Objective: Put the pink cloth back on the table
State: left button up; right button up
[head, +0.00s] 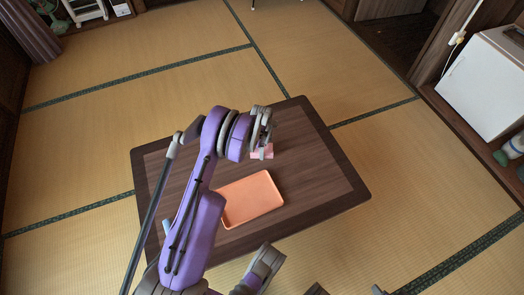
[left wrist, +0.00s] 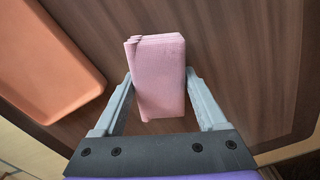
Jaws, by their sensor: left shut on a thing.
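The pink cloth (left wrist: 160,75) is folded into a thick layered strip. It sits between the two grey fingers of my left gripper (left wrist: 158,95), which is shut on it. In the head view the cloth (head: 264,153) shows as a small pink patch under my left gripper (head: 263,145), mostly covered by it. Both are over the dark wooden table (head: 310,150). I cannot tell whether the cloth touches the tabletop. My right gripper is not recognisable in either view; only grey arm parts show at the bottom edge.
An orange tray (head: 251,200) lies on the table, nearer to me than the cloth; it also shows at left in the wrist view (left wrist: 50,60). A light-blue thing (head: 167,226) is partly hidden behind my arm. The right side of the tabletop is bare. Tatami surrounds the table.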

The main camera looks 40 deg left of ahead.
pick_arm(q)
jog(key=shift+f, duration=0.65)
